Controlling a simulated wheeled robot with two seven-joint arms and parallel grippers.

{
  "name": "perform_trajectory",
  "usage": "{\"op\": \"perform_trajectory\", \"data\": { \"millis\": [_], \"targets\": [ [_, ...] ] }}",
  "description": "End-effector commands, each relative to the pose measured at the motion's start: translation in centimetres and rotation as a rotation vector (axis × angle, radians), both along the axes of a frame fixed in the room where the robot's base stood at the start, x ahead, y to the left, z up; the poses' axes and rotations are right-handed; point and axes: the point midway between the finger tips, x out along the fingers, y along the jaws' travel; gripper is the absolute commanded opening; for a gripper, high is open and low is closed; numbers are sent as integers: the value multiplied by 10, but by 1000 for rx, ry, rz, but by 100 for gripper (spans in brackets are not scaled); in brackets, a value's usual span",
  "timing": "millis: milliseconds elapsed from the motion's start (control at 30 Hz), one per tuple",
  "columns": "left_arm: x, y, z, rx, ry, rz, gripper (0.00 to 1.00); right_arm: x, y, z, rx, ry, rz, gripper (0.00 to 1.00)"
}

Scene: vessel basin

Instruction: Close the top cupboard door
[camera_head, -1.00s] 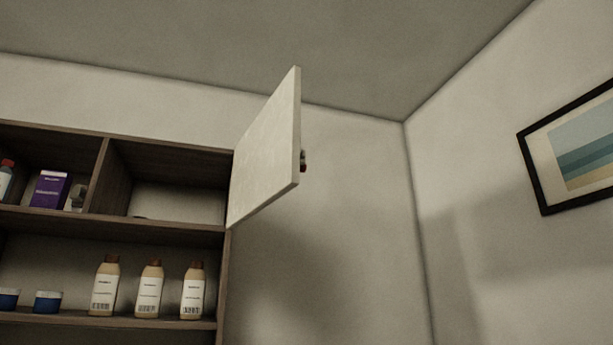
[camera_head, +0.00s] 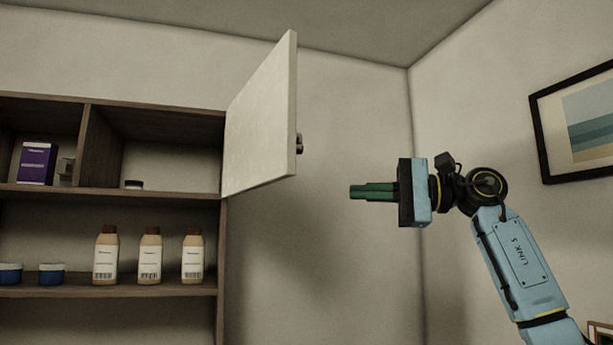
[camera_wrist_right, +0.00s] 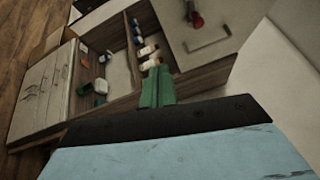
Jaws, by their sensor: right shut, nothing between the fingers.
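The top cupboard door (camera_head: 262,118) is a pale panel, hinged at the right side of the cupboard's upper shelf and standing wide open toward me. My right gripper (camera_head: 352,192) has green fingers, shut and empty. It is to the right of the door and a little lower, apart from it, pointing left. The right wrist view shows the green fingers (camera_wrist_right: 157,86) together, with a pale panel with a bar handle and a red part (camera_wrist_right: 205,35) beyond them. My left gripper is not in view.
The dark wooden cupboard (camera_head: 110,190) holds a purple box (camera_head: 37,163) above, and brown-capped bottles (camera_head: 150,258) and blue jars (camera_head: 51,274) below. A framed picture (camera_head: 575,122) hangs on the right wall. The space between door and gripper is clear.

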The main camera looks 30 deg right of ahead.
Motion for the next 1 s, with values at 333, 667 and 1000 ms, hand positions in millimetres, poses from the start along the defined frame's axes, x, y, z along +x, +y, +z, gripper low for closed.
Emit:
{"op": "perform_trajectory", "data": {
  "millis": [333, 667, 1000],
  "targets": [
    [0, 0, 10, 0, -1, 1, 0, -22, 1, 29, -171, -115, -70, 0],
    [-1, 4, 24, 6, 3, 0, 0, 28, 49, 31, -168, -113, -67, 0],
    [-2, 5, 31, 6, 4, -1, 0, 40, 92, 29, -167, -113, -70, 0]
  ]
}}
